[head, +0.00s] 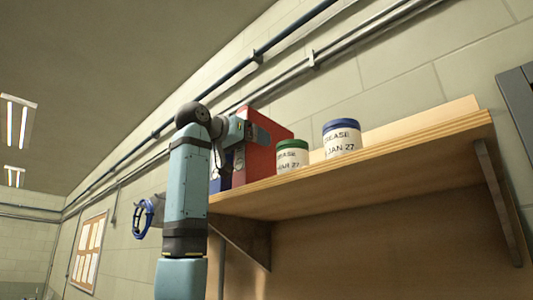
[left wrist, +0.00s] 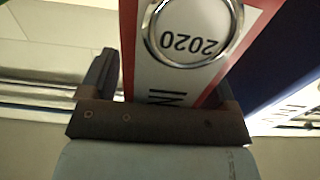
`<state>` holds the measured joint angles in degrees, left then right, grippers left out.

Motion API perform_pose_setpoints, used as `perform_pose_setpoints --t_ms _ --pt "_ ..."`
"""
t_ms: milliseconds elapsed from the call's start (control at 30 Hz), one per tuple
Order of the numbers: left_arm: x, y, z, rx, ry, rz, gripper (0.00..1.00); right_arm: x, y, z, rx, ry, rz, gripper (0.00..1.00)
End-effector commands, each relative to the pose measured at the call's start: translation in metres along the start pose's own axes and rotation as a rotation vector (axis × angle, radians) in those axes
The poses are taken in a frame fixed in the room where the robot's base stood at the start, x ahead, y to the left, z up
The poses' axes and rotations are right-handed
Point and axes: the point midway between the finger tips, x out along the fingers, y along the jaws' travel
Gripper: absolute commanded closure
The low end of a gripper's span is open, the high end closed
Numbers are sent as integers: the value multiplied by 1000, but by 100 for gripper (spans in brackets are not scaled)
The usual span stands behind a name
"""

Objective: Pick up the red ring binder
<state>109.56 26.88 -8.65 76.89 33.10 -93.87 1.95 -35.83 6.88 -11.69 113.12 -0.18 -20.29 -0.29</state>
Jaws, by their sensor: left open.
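The red ring binder (head: 265,152) stands upright on the wooden shelf, near its left end. My left gripper (head: 252,131) is at the upper part of the binder in the head view. In the left wrist view the binder's spine (left wrist: 180,72), with a metal ring and a "2020" label, lies between the two open fingers of my left gripper (left wrist: 165,78). A gap shows between the left finger and the spine; the right finger is close to the spine's other side, and contact there cannot be told. My right gripper is not in view.
A blue binder (head: 219,182) stands left of the red one, also showing in the left wrist view (left wrist: 275,65). A green-lidded tub (head: 292,158) and a blue-lidded tub (head: 341,139) stand to the right on the shelf (head: 400,148). Pipes run along the wall above.

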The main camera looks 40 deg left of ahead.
Motion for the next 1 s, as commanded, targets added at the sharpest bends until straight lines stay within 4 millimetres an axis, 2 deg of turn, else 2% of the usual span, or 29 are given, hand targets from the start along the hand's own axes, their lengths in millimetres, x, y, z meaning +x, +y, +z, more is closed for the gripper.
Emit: perform_pose_setpoints --t_ms 267,567,867,1000 --pt "4 0 1 0 0 0 18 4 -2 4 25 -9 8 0" --pt "4 0 1 0 0 0 86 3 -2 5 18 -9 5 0" --pt "3 0 -2 -1 1 1 86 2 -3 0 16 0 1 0" --pt "3 0 -12 -1 3 1 86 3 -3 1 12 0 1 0"
